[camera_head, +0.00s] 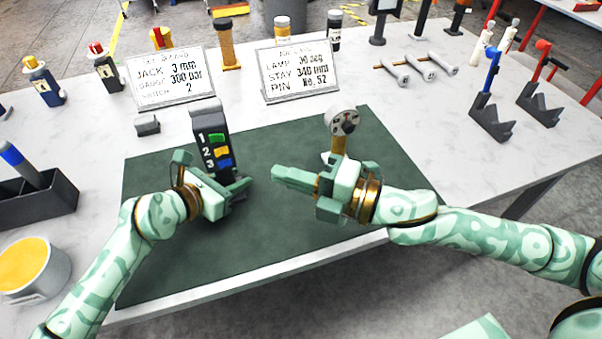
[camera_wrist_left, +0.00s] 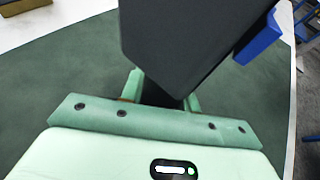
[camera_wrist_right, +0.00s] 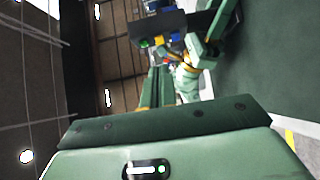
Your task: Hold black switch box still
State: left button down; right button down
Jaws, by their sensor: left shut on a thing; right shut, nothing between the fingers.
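The black switch box (camera_head: 208,122) stands upright on the dark green mat (camera_head: 300,236), left of its middle. Its face carries green, yellow and blue switches beside the numbers 1, 2 and 3. My left gripper (camera_head: 240,190) is shut on the box's lower part; the fingers partly hide its base. In the left wrist view the box (camera_wrist_left: 190,45) rises from between the fingers (camera_wrist_left: 163,92), with a blue switch at its side. My right gripper (camera_head: 285,175) is shut and empty, right of the box and apart from it, pointing towards it. The box also shows in the right wrist view (camera_wrist_right: 152,30).
Two white sign cards (camera_head: 170,78) (camera_head: 297,70) stand behind the mat. A small grey block (camera_head: 147,125) lies left of the box. A dark bin (camera_head: 40,203) and a yellow-filled tub (camera_head: 25,268) stand at the left. Grey stands (camera_head: 492,122) with levers are at the right.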

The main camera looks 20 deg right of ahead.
pick_arm(q)
jog(key=shift+f, duration=0.2)
pick_arm(e)
jog(key=shift+s+d, duration=0.2)
jog(key=shift+d, duration=0.3)
jog(key=shift+s+d, duration=0.15)
jog(key=shift+d, duration=0.3)
pick_arm(q)
jog(key=c, duration=1)
grip_release()
jog(key=shift+o, duration=0.2)
jog(key=shift+r, duration=0.1)
